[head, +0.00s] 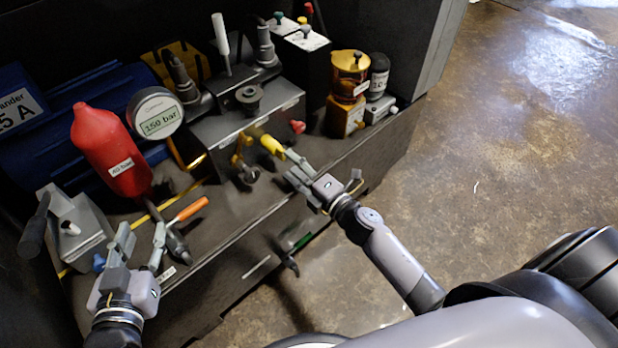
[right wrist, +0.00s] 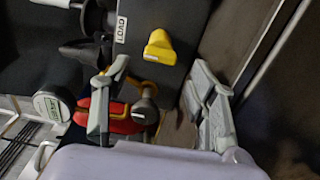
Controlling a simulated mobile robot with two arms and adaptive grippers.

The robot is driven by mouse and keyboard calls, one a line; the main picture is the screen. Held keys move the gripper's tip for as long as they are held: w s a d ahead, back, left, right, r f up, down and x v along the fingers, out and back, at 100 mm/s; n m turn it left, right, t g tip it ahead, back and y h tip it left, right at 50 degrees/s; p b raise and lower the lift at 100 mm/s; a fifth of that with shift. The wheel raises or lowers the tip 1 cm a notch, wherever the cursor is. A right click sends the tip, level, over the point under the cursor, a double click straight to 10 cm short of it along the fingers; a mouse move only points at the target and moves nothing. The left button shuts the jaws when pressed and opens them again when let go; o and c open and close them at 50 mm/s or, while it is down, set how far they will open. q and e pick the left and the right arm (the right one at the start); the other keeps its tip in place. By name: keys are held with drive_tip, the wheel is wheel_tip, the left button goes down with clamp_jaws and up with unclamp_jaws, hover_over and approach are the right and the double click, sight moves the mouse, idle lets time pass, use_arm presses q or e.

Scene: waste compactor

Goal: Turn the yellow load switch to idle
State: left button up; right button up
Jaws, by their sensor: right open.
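The yellow load switch (head: 271,145) sticks out from the front of a grey control box, in the middle of the head view. In the right wrist view its yellow handle (right wrist: 159,47) stands on a dark face beside a LOAD label (right wrist: 122,30). My right gripper (head: 290,168) is open and close to the switch in the head view. In the right wrist view its two fingers (right wrist: 160,72) are spread, with the handle beyond and between their tips; no contact shows. My left gripper (head: 141,242) is open and empty at lower left, away from the switch.
A brass valve (head: 241,152) and a red knob (head: 297,127) flank the switch. A red bottle (head: 106,150), a gauge (head: 157,114) and an orange-handled tool (head: 190,210) are to the left. An amber-topped filter (head: 349,75) stands right. The floor (head: 500,140) at right is clear.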

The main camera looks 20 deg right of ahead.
drive_tip(key=v, duration=0.6)
drive_tip(key=shift+s, duration=0.3)
drive_tip(key=shift+d, duration=0.1)
